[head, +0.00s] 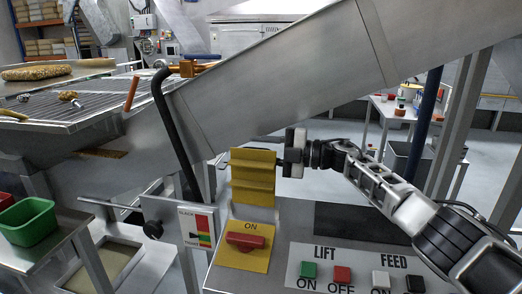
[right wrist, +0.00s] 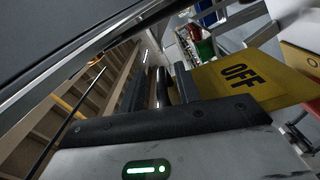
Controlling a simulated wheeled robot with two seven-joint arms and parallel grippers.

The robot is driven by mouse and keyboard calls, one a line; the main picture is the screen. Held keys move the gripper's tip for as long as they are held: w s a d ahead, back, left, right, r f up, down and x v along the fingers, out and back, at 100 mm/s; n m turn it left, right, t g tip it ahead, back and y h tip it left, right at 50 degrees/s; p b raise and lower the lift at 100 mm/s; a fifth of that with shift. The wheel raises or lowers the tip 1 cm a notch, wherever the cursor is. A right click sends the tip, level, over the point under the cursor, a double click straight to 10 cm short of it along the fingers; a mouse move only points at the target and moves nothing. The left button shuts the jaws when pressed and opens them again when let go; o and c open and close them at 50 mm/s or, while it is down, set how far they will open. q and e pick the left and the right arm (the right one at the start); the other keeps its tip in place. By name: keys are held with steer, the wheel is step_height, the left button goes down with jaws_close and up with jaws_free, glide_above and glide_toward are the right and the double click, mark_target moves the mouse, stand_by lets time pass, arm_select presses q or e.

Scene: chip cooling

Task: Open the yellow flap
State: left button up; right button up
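The yellow flap (head: 253,178) is a creased yellow plate standing above the red ON switch (head: 245,242) on the control panel. My right gripper (head: 232,162) comes in from the right at the flap's upper part, and its fingers are partly hidden by the flap. My left gripper is not in view.
A large metal chute (head: 270,80) slopes above the flap. A black bent bar (head: 170,125) stands to its left. LIFT and FEED buttons (head: 342,274) lie below right, under my right arm. A green bin (head: 27,222) stands at the far left.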

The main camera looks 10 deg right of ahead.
steer(key=b+v, duration=0.2)
steer(key=v, duration=1.4)
steer(key=shift+b, duration=0.35)
steer(key=shift+w+f, duration=0.1)
